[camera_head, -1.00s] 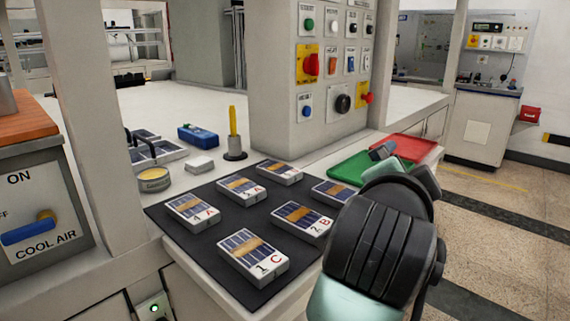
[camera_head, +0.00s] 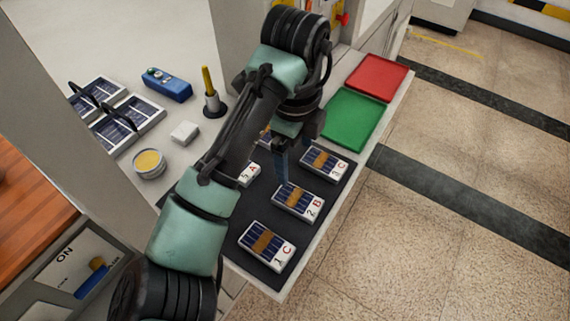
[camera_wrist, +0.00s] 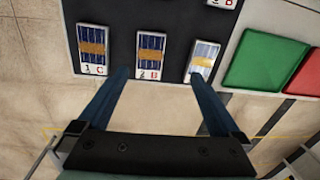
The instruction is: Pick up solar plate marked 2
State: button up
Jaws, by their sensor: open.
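The solar plate marked 2 B (camera_head: 298,201) lies on the black mat (camera_head: 262,277), a white block with dark blue cells and a tan band. In the wrist view this plate (camera_wrist: 150,55) lies ahead, between the lines of the two fingers. My gripper (camera_wrist: 160,82) is open and empty. In the head view my gripper (camera_head: 281,165) hangs over the mat beside the far end of plate 2, and one blue finger shows. Plate 1 C (camera_head: 267,245) lies nearer the front, plate 3 C (camera_head: 324,162) farther back. My arm hides part of the other plates.
A green tray (camera_head: 352,119) and a red tray (camera_head: 377,77) stand behind the mat. On the left are a blue box (camera_head: 167,84), a yellow-topped tin (camera_head: 149,164), a white block (camera_head: 184,132) and a yellow tool in a holder (camera_head: 209,92). The table edge runs close right of the plates.

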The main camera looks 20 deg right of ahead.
jog(key=a+r, duration=0.1)
jog(key=b, duration=0.2)
send_over(284, 192)
jog(key=shift+g+y, duration=0.3)
jog(key=f, duration=0.7)
jog(key=shift+s+d+f, duration=0.2)
jog(key=shift+s, duration=0.2)
jog(key=shift+w+a+f, duration=0.1)
jog(key=shift+w+f, duration=0.1)
jog(key=shift+f, duration=1.25)
jog(key=shift+w+a+f, duration=0.1)
jog(key=shift+w+f, duration=0.1)
jog(key=shift+f, duration=1.2)
jog(key=shift+c, duration=0.2)
grip_shut()
